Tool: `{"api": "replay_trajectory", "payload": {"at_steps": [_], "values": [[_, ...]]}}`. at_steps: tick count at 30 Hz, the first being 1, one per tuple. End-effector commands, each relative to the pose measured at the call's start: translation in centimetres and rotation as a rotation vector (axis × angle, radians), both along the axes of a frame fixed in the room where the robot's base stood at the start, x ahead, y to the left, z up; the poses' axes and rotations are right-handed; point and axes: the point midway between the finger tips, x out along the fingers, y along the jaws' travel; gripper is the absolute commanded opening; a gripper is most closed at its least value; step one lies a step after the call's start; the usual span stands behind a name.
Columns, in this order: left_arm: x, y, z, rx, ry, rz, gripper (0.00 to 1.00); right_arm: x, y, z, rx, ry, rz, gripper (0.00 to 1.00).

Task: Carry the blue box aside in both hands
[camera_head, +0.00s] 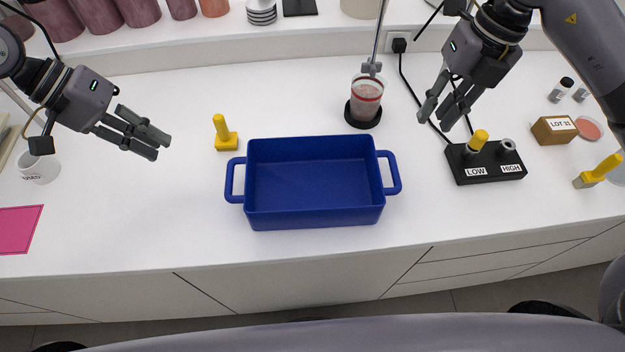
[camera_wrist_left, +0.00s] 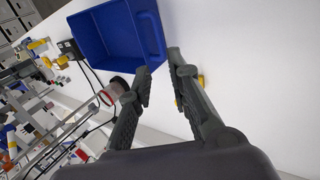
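The blue box (camera_head: 313,190) is an empty open tray with a loop handle at each side, standing on the white counter. It also shows in the left wrist view (camera_wrist_left: 118,32). My left gripper (camera_head: 150,143) is in the air to the left of the box, apart from its left handle (camera_head: 234,180). In the left wrist view its two fingers (camera_wrist_left: 158,85) stand apart with nothing between them. My right gripper (camera_head: 437,112) is above the counter to the right of the box, apart from its right handle (camera_head: 392,172). Its fingers look spread and hold nothing.
A yellow-handled tool (camera_head: 225,135) stands just left of the box. A beaker (camera_head: 366,98) on a black base is behind it. A black LOW/HIGH stand (camera_head: 485,162) is at the right, below my right gripper. A pink mat (camera_head: 18,229) and mug (camera_head: 40,168) are left.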

Motion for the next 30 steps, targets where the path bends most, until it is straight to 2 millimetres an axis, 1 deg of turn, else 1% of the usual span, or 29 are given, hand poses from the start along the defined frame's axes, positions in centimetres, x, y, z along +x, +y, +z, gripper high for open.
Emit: {"api": "replay_trajectory", "payload": {"at_steps": [5, 8, 10, 14, 24, 30], "values": [[0.0, -0.2, -0.1, -0.003, 0.001, 0.0, 0.18, 0.0, 0.1, -0.2, 0.003, 0.001, 0.003, 0.23], [0.0, -0.6, -0.7, -0.004, 0.002, 0.0, 0.18, 0.0, 0.3, -0.8, 0.004, 0.003, 0.004, 0.23], [-0.1, -1.0, -1.4, -0.005, 0.003, -0.001, 0.18, -0.1, 0.4, -1.6, 0.004, 0.004, 0.005, 0.23], [-0.1, -2.3, -3.3, -0.006, 0.005, -0.001, 0.18, -0.1, 0.9, -3.9, 0.003, 0.006, 0.006, 0.23], [-0.3, -6.2, -8.9, -0.007, 0.005, -0.001, 0.18, -0.1, 2.3, -10.6, 0.005, 0.006, 0.006, 0.23], [-0.3, -8.2, -12.0, -0.007, 0.004, 0.0, 0.18, 0.0, 3.0, -14.2, 0.005, 0.004, 0.005, 0.23]]}}
